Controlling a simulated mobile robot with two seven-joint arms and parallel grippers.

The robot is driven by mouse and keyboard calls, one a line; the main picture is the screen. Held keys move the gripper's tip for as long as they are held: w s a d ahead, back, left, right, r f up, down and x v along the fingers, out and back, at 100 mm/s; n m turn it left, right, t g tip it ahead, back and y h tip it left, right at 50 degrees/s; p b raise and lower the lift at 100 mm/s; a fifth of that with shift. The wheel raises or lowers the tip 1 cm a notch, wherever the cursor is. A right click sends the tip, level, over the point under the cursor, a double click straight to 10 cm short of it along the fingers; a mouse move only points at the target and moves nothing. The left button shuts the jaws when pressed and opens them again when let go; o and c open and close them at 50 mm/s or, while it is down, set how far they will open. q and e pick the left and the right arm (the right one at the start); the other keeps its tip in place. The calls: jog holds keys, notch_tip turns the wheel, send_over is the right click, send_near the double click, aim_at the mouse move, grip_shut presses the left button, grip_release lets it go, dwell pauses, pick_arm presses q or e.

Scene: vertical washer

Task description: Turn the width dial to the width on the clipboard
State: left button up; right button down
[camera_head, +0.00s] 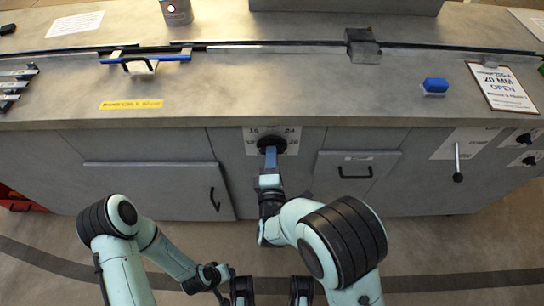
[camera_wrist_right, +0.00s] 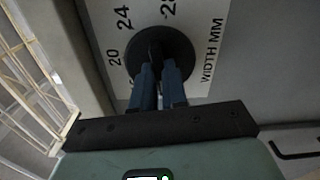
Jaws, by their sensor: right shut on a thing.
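The width dial (camera_head: 272,143) is a round black knob on a white label on the front panel of the grey bench. In the right wrist view the dial (camera_wrist_right: 160,46) has 20, 24 and 28 around it and "WIDTH MM" at the right; a lower mark is partly hidden. My right gripper (camera_head: 270,156) has its blue fingers (camera_wrist_right: 160,78) shut on the dial's raised grip. I cannot tell which number the dial points to. The clipboard (camera_head: 502,88) lies on the bench top at the right and reads "20 MM". My left arm is low at the left; its fingers are unclear.
A lever (camera_head: 457,165) sticks out from the front panel at the right. A drawer (camera_head: 355,172) with a black handle is right of the dial. A blue-handled part (camera_head: 145,60) lies on the bench top.

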pick_arm(q)
jog(key=shift+s, duration=0.1)
jog(key=shift+y, duration=0.3)
jog(key=shift+w+a+f+b, duration=0.1)
jog(key=shift+a+f+b, duration=0.25)
jog(key=shift+f+b, duration=0.4)
jog(key=shift+w+a+f+b, duration=0.15)
jog(key=shift+a+f+b, duration=0.3)
jog(key=shift+f, duration=0.5)
jog(key=shift+w+a+f+b, duration=0.1)
jog(key=shift+a+f+b, duration=0.2)
jog(key=shift+f+b, duration=0.5)
pick_arm(e)
jog(key=shift+m, duration=9.9)
jog(key=c, duration=1.2)
grip_release()
jog(key=shift+o, duration=0.2)
